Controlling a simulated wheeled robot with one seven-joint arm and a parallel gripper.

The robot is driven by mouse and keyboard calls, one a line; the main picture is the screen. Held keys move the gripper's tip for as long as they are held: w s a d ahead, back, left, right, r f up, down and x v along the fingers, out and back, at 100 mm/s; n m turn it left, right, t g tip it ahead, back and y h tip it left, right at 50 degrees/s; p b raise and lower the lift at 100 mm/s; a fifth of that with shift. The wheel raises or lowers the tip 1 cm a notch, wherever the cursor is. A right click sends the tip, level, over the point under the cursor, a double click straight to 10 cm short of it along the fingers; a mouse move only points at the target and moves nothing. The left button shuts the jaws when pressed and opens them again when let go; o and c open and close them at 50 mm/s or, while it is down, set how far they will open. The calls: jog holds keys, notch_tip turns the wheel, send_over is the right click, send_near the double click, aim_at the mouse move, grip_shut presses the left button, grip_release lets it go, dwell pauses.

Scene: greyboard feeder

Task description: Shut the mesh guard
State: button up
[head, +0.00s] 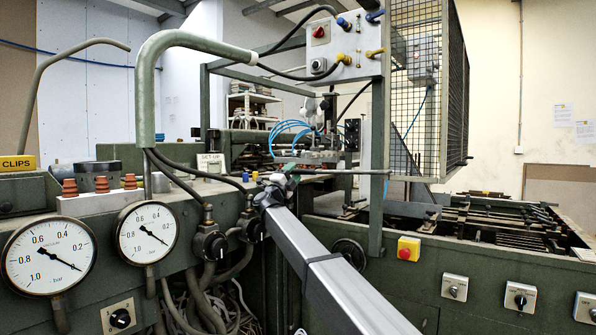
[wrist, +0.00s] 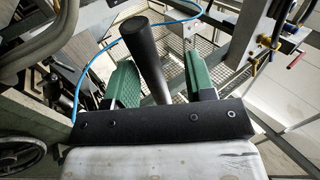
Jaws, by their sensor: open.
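The mesh guard (head: 414,90) is a dark wire-mesh panel in a frame, upright at the upper right of the head view. Part of it stands at an angle to the rest. Mesh also shows behind my fingers in the wrist view (wrist: 216,68). My gripper (head: 284,172) is at the end of my grey arm, near the middle of the machine. In the wrist view my gripper (wrist: 159,62) is open, with green fingers on either side of a dark round bar (wrist: 145,50). I cannot tell whether the fingers touch the bar.
A grey control box (head: 335,48) with cables hangs above. A thin horizontal rail (head: 345,172) runs right of my gripper to a green post (head: 377,215). Pressure gauges (head: 48,257) stand at left. A yellow-and-red stop button (head: 408,249) is at lower right. A blue hose (wrist: 108,45) passes close to my fingers.

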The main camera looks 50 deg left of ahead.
jog(key=s+d, duration=0.2)
jog(key=s, duration=0.8)
jog(key=shift+s+d, duration=0.3)
jog(key=shift+s, duration=0.05)
